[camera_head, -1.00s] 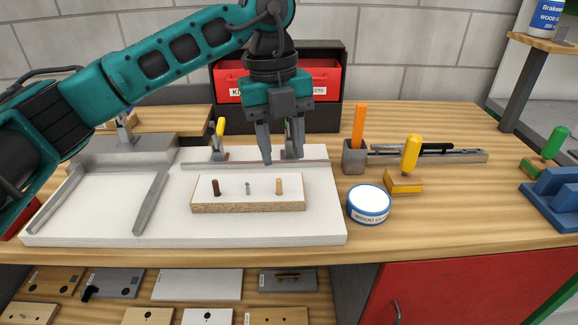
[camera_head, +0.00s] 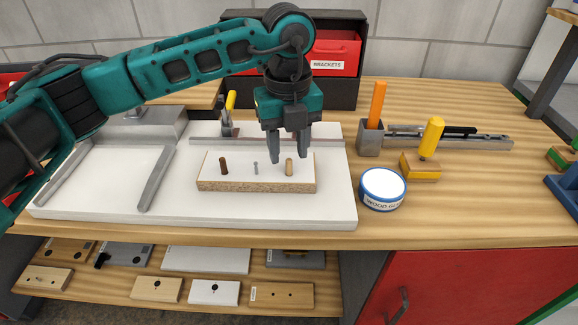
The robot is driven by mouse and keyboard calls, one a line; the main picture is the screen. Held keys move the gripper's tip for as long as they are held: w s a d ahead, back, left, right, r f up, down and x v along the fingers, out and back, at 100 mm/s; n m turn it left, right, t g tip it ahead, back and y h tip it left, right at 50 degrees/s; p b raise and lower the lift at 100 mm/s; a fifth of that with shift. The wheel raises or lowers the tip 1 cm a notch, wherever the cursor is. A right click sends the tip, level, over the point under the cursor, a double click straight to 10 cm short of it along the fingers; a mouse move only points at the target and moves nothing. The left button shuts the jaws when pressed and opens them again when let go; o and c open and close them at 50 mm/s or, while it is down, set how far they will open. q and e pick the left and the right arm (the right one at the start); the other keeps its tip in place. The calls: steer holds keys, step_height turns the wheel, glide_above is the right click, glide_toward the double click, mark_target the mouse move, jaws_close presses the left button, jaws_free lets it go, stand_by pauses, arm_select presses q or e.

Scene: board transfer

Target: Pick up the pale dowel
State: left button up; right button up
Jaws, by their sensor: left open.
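The pale dowel (camera_head: 289,167) stands upright at the right end of a white-topped board (camera_head: 256,187). A dark brown dowel (camera_head: 223,166) stands at the board's left end, and a thin grey metal pin (camera_head: 256,168) stands between them. My left gripper (camera_head: 289,160) comes down from above, fingers pointing down, open. Its fingertips are close to the top of the pale dowel, in the picture one on each side of it. I cannot tell whether they touch it. My right gripper is not in view.
The board lies on a white base plate (camera_head: 320,210) with metal rails. To the right are a glue tub (camera_head: 383,188), a grey holder (camera_head: 370,139) with an orange stick, and a yellow-handled tool (camera_head: 430,140). A red bin (camera_head: 335,52) stands behind. A shelf below holds several boards.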

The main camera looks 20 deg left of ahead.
mark_target(289, 159)
arm_select(q)
step_height(289, 159, down, 3)
steer(key=shift+f, duration=0.15)
jaws_close()
stand_by(0.4)
steer(key=shift+d, duration=0.1)
